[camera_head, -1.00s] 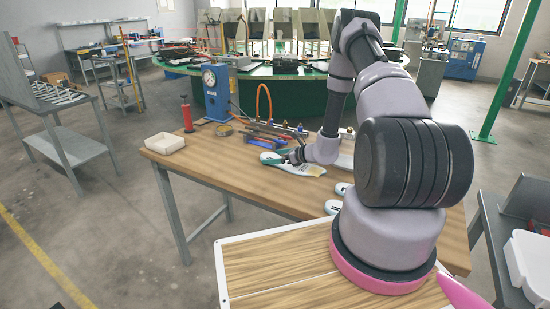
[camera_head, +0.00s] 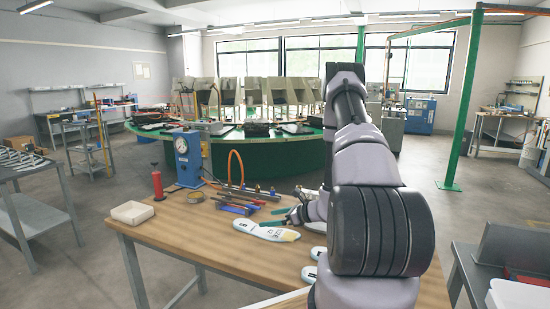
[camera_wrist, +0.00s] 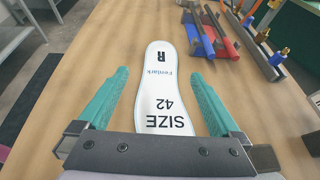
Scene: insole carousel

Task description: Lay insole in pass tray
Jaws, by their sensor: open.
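A white insole (camera_head: 262,231) lies flat on the wooden workbench. In the wrist view the insole (camera_wrist: 160,90) reads "R", "SIZE 42" and a brand name. My gripper (camera_wrist: 160,75) is open and empty, its two teal fingers apart on either side of the insole in that picture. In the head view my gripper (camera_head: 266,217) is just behind the insole, pointing left; its height above the bench is hard to judge. A small off-white tray (camera_head: 132,213) sits at the bench's left edge; I see no label naming it the pass tray.
Two more insoles (camera_head: 318,253) lie partly hidden by my arm. Blue and red tools (camera_head: 238,207) lie behind the insole, with a blue gauge press (camera_head: 187,158) and red pump (camera_head: 157,184) at the back left. Bare bench (camera_head: 190,235) lies between tray and insole.

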